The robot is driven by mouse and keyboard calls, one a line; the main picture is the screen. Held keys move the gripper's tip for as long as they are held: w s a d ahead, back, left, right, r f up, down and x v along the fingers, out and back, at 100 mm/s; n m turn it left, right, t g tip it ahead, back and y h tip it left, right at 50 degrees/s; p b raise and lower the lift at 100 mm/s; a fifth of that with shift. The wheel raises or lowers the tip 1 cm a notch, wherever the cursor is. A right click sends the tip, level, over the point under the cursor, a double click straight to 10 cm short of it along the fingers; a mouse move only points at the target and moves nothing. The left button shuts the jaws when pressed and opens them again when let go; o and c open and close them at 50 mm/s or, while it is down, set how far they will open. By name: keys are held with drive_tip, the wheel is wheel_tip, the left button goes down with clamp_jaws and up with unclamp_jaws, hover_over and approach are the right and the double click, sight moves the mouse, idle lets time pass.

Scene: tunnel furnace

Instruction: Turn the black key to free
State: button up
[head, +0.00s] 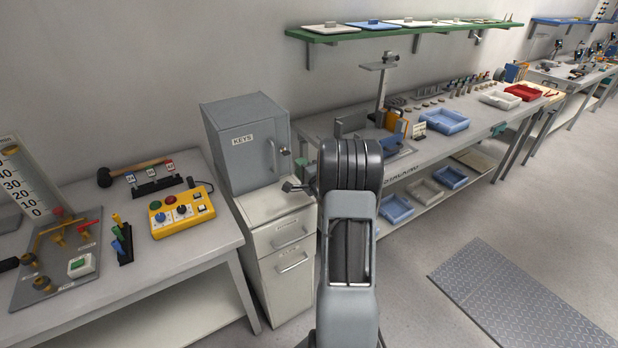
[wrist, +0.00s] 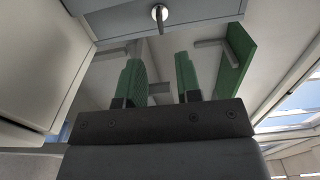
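A yellow control box (head: 182,211) lies on the left table, with a red knob, blue and dark dials and small pale labels on its top. I cannot single out a black key there or elsewhere; the parts are too small to read. My gripper (wrist: 160,80) is open and empty in the wrist view, its two green-padded fingers apart. In the head view my arm stands in front of the camera, and its small dark end is beside the grey cabinet's lower front, well right of the yellow box.
The grey cabinet (head: 247,143) marked KEYS stands on a drawer unit (head: 283,235). A hammer (head: 131,172), a black rack (head: 156,186) and a fixture plate (head: 60,262) share the left table. A workbench (head: 425,150) with trays runs right; open floor lies in front.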

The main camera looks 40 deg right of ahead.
drive_tip(key=shift+s+a, duration=0.15)
drive_tip(key=shift+s, duration=1.1)
drive_tip(key=shift+s+a, duration=0.15)
drive_tip(key=shift+s, duration=1.05)
drive_tip(key=s+f+n+g+h, duration=0.2)
drive_tip(key=s+f+n+g, duration=0.5)
drive_tip(key=f+g, duration=0.25)
drive_tip(key=s+a+r+n+g+y, duration=0.1)
drive_tip(key=s+a+r+n, duration=0.3)
drive_tip(key=a, duration=0.6)
drive_tip(key=s+a+r+n+g+y, duration=0.2)
drive_tip(key=s+a+r+n, duration=0.2)
drive_tip(key=a, duration=0.5)
drive_tip(key=s+a+r+n+g+y, duration=0.1)
drive_tip(key=s+a+r+n, duration=0.3)
drive_tip(key=a, duration=0.6)
wheel_tip(320, 180, up, 3)
drive_tip(key=shift+s+a+f+n+y, duration=0.15)
drive_tip(key=shift+s+a+n+y, duration=0.15)
drive_tip(key=shift+n, duration=0.2)
